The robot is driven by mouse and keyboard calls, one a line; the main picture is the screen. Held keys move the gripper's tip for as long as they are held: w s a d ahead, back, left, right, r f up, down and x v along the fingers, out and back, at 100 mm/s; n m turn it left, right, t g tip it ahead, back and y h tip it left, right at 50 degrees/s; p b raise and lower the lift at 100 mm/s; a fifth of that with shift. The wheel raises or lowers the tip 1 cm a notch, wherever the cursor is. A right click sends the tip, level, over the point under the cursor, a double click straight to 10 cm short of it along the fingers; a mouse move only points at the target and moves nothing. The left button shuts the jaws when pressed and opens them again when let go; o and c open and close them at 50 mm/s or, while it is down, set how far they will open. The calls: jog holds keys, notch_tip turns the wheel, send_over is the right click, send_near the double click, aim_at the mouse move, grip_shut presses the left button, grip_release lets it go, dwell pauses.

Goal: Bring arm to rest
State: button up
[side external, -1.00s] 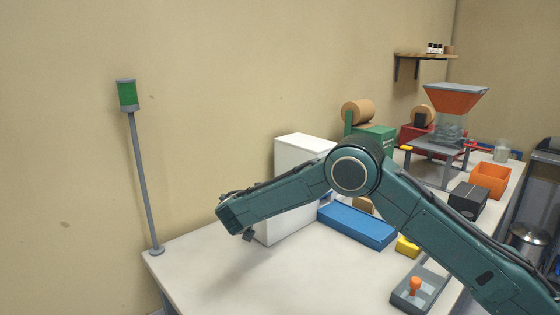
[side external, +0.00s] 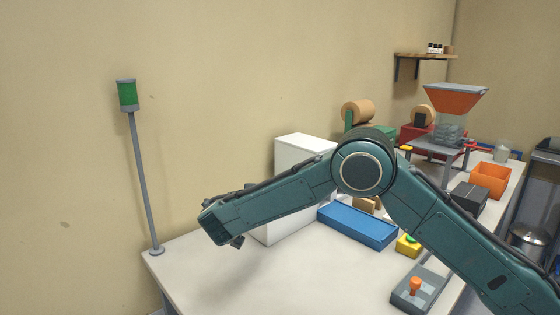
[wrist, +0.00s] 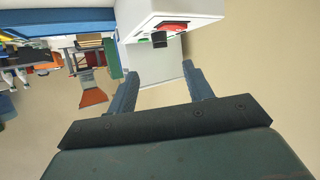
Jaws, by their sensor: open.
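My gripper (wrist: 160,69) shows in the wrist view with its two fingers spread apart and nothing between them. In the side view most of it is hidden behind my forearm; only a small dark part shows below the wrist. It is above the left part of the white table (side external: 200,282), clear of its top. My arm is bent at the elbow, with the forearm sloping down to the left.
A white box (side external: 300,153) stands behind my forearm, and a blue box (side external: 357,226) lies beside it. A yellow block (side external: 405,248) and a grey tray (side external: 428,293) are near my arm. A green-topped pole (side external: 142,185) stands at the left corner. The table's front left is clear.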

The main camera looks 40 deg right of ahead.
jog(key=s+d+r+n+g+y, duration=0.1)
jog(key=s+d+r+n+y, duration=0.2)
jog(key=s+r, duration=0.4)
jog(key=s+d+r+n+y, duration=0.1)
jog(key=s+d+r+y, duration=0.35)
jog(key=s, duration=0.45)
jog(key=s+a+f+n+y, duration=0.1)
jog(key=s+a+n+y, duration=0.1)
jog(key=s, duration=1)
jog(key=s+a+f+n+y, duration=0.1)
jog(key=s+n, duration=0.3)
jog(key=s, duration=0.9)
jog(key=shift+a+f+n+g+y, duration=0.25)
jog(key=shift+a+n+g+y, duration=0.05)
jog(key=shift+a+n+y, duration=0.15)
